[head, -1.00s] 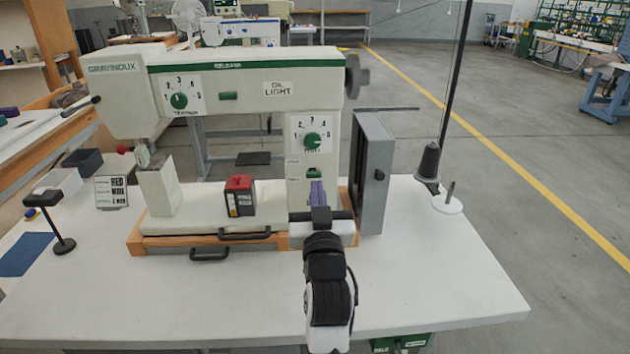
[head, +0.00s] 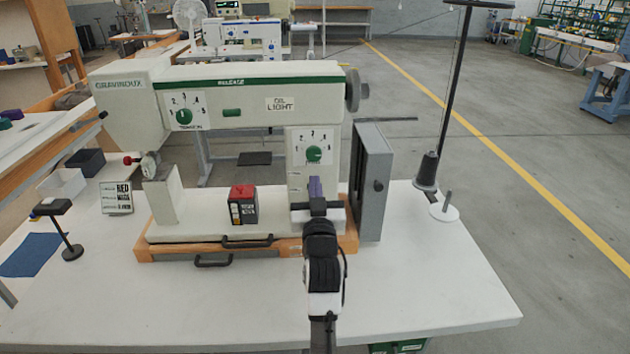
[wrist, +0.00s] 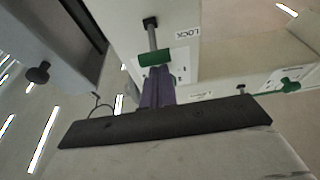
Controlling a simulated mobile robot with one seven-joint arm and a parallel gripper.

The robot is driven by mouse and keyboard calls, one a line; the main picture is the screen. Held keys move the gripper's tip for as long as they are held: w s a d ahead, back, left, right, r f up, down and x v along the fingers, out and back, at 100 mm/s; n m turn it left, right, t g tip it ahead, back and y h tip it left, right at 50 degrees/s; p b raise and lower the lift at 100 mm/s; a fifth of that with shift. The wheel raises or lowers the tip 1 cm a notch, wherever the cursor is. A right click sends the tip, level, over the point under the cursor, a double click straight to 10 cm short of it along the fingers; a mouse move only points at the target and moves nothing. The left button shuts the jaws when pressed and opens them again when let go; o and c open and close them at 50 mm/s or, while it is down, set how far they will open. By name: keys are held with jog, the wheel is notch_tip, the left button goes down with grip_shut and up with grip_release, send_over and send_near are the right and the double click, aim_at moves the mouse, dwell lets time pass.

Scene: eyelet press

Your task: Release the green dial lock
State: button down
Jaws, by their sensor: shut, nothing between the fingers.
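The machine's column carries a green dial (head: 314,154) on a white numbered plate. In the wrist view a green handle (wrist: 155,57) sits on a dark rod, with a LOCK label (wrist: 187,33) close by. My gripper (head: 315,187) is in front of the column below the dial. Its purple fingers are shut and empty, and they also show in the wrist view (wrist: 158,92), just below the green handle. I cannot tell whether they touch it. In the head view my gripper hides the column's lower part. A second green dial (head: 184,116) sits on the upper arm.
A grey box (head: 372,185) stands close right of the column. A red-topped black block (head: 243,204) sits on the machine bed, left of my gripper. Black handles (head: 248,242) stick out at the front. The white table (head: 430,290) is clear at front right.

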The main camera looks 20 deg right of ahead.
jog(key=shift+f, duration=0.1)
jog(key=shift+f+t+b, duration=0.2)
jog(key=shift+t+b, duration=0.1)
jog(key=shift+b, duration=0.8)
